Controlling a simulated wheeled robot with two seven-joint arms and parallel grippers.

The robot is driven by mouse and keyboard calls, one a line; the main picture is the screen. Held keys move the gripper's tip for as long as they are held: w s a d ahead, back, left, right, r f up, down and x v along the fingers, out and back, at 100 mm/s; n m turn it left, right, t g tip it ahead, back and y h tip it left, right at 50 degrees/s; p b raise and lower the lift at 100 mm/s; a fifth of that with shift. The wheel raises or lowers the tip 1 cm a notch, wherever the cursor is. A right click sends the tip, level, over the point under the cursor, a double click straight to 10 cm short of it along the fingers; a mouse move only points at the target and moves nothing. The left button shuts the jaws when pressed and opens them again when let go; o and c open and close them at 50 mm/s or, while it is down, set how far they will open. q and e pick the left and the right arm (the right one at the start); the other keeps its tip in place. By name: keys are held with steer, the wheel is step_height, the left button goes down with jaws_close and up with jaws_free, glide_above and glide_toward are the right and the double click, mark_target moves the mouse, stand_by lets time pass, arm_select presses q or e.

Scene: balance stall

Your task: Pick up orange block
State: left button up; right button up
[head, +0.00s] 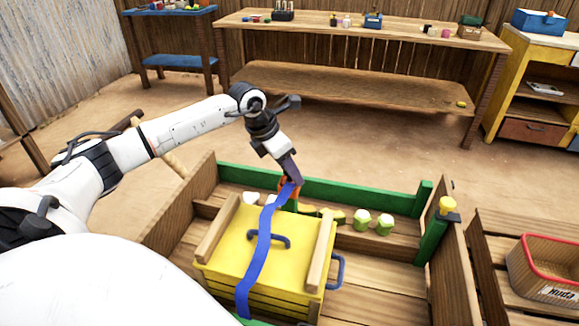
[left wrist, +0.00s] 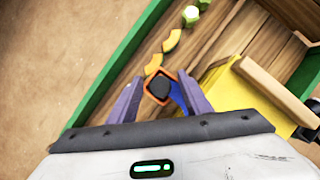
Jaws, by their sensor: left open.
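The orange block (left wrist: 149,91) shows in the left wrist view as an orange-edged piece with a dark middle. It lies between the two purple fingers of my left gripper (left wrist: 162,80), which are open with a gap on each side. In the head view my left gripper (head: 290,180) points down at the far side of the wooden crate, and the orange block (head: 284,184) shows partly behind its fingertips. Whether the fingers touch it cannot be told. A blue strap (head: 262,250) runs close by. My right gripper is not in view.
A yellow lidded box (head: 225,255) with a dark handle sits in the wooden crate (head: 205,165), which has green rails. Green-and-white pieces (head: 385,224) and yellow curved pieces lie along the crate's far side. A red-rimmed basket (head: 560,255) stands at right.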

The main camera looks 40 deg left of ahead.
arm_select(q)
steer(key=shift+c, duration=0.6)
steer(key=c, duration=1)
